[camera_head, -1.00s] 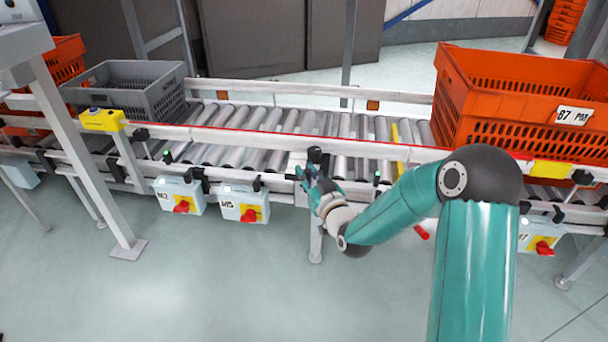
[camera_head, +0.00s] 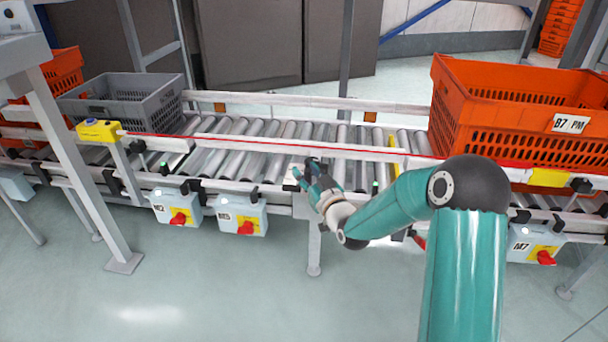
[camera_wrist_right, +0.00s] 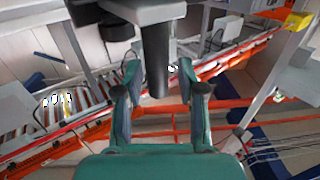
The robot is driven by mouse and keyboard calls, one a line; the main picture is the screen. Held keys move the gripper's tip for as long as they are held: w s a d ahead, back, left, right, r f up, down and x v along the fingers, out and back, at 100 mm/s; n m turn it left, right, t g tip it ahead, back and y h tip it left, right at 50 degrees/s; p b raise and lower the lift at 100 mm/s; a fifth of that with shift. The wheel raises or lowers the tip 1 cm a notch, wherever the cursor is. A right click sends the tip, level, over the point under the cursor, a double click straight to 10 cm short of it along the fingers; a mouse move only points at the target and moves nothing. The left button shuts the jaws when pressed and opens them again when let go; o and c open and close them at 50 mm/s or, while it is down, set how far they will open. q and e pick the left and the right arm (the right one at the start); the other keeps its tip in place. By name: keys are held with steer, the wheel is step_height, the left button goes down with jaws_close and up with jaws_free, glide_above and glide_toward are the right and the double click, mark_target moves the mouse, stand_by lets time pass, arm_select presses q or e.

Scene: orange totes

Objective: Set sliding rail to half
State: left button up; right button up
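The front side rail (camera_head: 270,148), pale with a red line along it, runs along the near edge of the roller conveyor; I cannot tell for sure whether it is the sliding rail. My right gripper (camera_head: 306,173) is at the middle of this near edge, over a small dark fitting that it partly hides. In the right wrist view my right gripper (camera_wrist_right: 168,65) has its fingers spread, one on each side of a dark upright post (camera_wrist_right: 155,62), with gaps visible between post and fingers. My left gripper is out of view.
An orange tote (camera_head: 480,120) stands on the conveyor at the right, a grey crate (camera_head: 150,108) at the left. The rollers (camera_head: 250,142) between them are clear. Motor boxes with red switches (camera_head: 240,217) hang below the near edge. A metal post (camera_head: 90,160) stands at left.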

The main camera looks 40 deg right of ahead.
stand_by(0.3)
steer(key=v, duration=1.2)
steer(key=shift+f, duration=0.1)
